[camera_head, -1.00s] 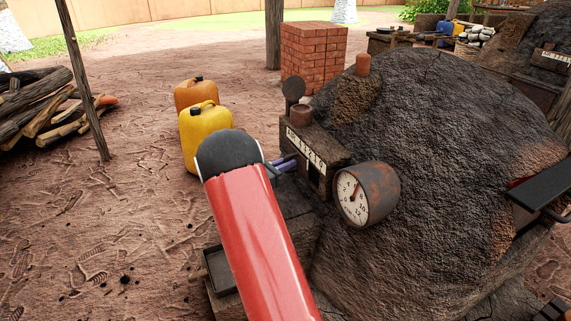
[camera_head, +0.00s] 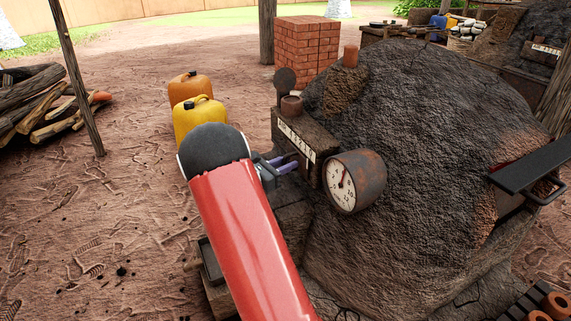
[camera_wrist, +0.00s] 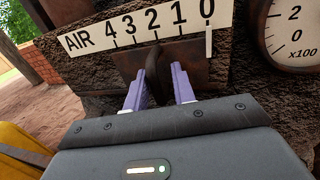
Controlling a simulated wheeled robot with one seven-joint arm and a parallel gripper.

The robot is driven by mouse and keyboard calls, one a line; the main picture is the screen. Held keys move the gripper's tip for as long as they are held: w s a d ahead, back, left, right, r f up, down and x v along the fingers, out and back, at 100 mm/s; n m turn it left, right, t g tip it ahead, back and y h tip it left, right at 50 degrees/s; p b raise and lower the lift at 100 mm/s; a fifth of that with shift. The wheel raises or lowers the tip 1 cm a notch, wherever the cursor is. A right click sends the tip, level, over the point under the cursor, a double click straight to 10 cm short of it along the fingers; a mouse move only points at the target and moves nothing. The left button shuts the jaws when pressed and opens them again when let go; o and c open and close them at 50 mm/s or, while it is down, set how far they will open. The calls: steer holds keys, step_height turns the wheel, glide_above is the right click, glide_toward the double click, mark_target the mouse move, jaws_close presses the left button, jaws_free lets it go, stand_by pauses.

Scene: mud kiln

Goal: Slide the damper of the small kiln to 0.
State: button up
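The small kiln's damper scale (camera_wrist: 140,27) reads AIR 4 3 2 1 0 from left to right in the wrist view. A white upright bar (camera_wrist: 209,39) stands directly under the 0. Below the scale is a rusty damper plate (camera_wrist: 190,65) with a dark upright handle (camera_wrist: 158,78). My gripper (camera_wrist: 160,80) has its two purple fingers apart, one on each side of this handle. Contact with the handle is unclear. In the head view my gripper (camera_head: 286,165) is at the front of the damper box (camera_head: 308,132), and its handle is mostly hidden.
A round dial gauge (camera_head: 343,187) sticks out close to the right of my gripper. The domed kiln (camera_head: 420,140) fills the right side. Yellow (camera_head: 198,120) and orange (camera_head: 188,87) cans stand behind my arm. A tray (camera_head: 211,262) lies low to its left.

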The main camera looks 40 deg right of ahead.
steer(key=a, duration=0.7)
steer(key=shift+w+a, duration=0.15)
steer(key=shift+a, duration=0.2)
steer(key=s+a+r+m+g+y, duration=0.1)
steer(key=s+a+r+m+y, duration=0.25)
steer(key=s, duration=0.35)
steer(key=s+a+r+m+y, duration=0.2)
steer(key=s+a+m+y, duration=0.2)
steer(key=s+m+y, duration=0.15)
steer(key=s+a+r+m+t+y, duration=0.1)
steer(key=s+a+m+t+y, duration=0.2)
steer(key=s+a, duration=0.3)
steer(key=s+a+r+m+t+y, duration=0.2)
steer(key=s+a+m+t+y, duration=0.2)
steer(key=a, duration=0.8)
steer(key=s+m+y, duration=0.1)
steer(key=s+y, duration=0.1)
steer(key=shift+s+r, duration=0.15)
steer(key=shift+s, duration=0.25)
steer(key=shift+a, duration=0.1)
